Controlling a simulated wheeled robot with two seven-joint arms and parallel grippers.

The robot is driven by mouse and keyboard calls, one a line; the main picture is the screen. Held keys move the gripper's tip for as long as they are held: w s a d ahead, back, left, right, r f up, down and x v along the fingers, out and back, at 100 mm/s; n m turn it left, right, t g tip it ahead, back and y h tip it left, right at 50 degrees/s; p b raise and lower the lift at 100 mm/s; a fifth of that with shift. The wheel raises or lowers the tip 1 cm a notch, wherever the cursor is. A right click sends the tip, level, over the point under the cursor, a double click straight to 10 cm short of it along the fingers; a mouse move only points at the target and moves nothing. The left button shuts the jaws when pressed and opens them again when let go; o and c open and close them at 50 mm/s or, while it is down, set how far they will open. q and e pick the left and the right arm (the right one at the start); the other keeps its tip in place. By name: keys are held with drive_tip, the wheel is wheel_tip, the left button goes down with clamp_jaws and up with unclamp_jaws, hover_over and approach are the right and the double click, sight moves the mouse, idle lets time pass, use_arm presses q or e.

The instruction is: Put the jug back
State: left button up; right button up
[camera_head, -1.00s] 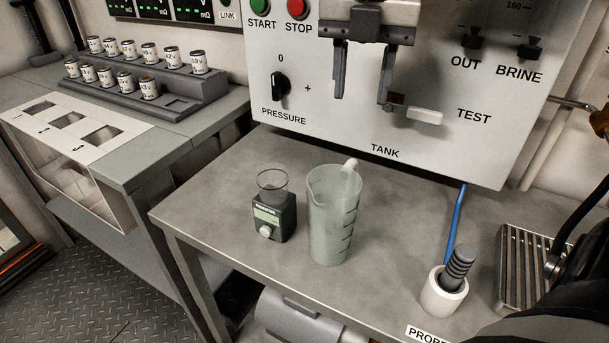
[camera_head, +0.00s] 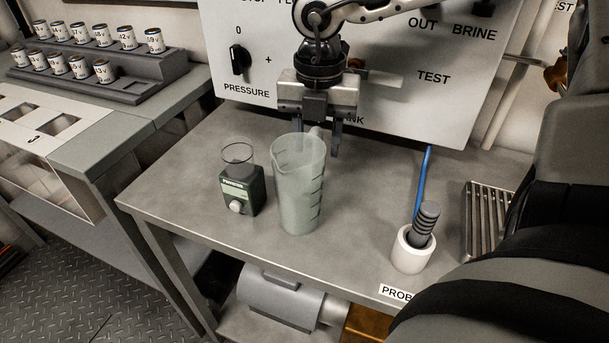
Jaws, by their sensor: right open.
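The jug (camera_head: 298,190) is a translucent, pale green measuring jug with dark graduation marks. It stands upright on the grey bench, and its handle is on the far side, toward the panel. My right gripper (camera_head: 317,148) is open and points down just behind the jug's rim. Its fingers appear to either side of the handle; the jug's rim partly hides the left finger, and I cannot tell whether they touch the handle. My left gripper is not in view.
A small green device with a clear cup (camera_head: 241,190) stands close left of the jug. A white probe holder (camera_head: 413,249) and a slatted metal drain tray (camera_head: 482,207) are at the right. The control panel (camera_head: 440,105) rises behind. The bench's front left is clear.

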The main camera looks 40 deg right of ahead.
drive_tip(key=shift+f, duration=0.45)
clamp_jaws()
